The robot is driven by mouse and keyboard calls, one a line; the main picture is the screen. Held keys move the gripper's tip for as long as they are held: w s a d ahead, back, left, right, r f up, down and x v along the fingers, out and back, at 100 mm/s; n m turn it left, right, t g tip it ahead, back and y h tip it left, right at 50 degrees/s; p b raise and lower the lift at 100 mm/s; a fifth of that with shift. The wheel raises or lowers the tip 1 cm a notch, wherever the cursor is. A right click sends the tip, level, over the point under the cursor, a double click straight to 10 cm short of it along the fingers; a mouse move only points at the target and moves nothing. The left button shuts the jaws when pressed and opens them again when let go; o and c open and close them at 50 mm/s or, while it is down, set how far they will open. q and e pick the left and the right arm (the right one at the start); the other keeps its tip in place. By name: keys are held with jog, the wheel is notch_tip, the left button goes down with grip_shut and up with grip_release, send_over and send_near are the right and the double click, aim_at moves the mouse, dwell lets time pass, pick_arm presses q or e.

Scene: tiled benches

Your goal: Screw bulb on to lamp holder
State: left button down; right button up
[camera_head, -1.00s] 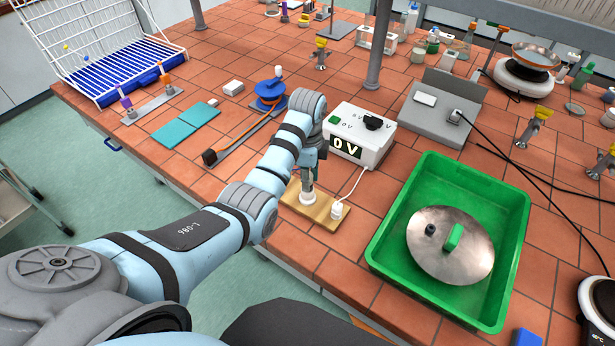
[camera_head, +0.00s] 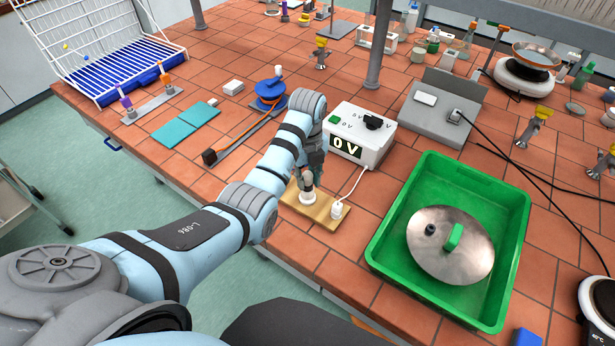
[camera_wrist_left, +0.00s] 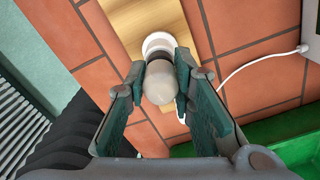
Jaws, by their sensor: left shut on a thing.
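The white lamp holder (camera_head: 307,197) sits on a wooden board (camera_head: 325,213) near the bench's front edge. In the left wrist view the holder's round rim (camera_wrist_left: 158,42) shows right behind the bulb. The pale bulb (camera_wrist_left: 160,82) is between the fingers of my left gripper (camera_wrist_left: 157,88), which is shut on it, directly over the holder. In the head view my left gripper (camera_head: 308,180) points down at the holder and mostly hides the bulb. I cannot tell how far the bulb's base is inside the holder. My right gripper is not in view.
A white power supply (camera_head: 362,140) reading 0 V stands behind the board, with a white cable (camera_head: 353,186) to a plug on the board. A green tray (camera_head: 385,262) holding a metal lid (camera_head: 470,262) is to the right. Tiles left of the board are mostly clear.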

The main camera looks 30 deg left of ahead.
pick_arm(q)
jog(key=m, duration=0.4)
jog(key=shift+s+f+m, duration=0.15)
jog(key=shift+f+m, duration=0.05)
jog(key=shift+m, duration=0.1)
jog(key=m, duration=0.4)
jog(key=shift+m, duration=0.3)
jog(key=c, duration=1.3)
grip_release()
jog(key=shift+o, duration=0.4)
jog(key=shift+a, duration=0.1)
jog(key=o, duration=0.4)
jog(key=shift+r, duration=0.1)
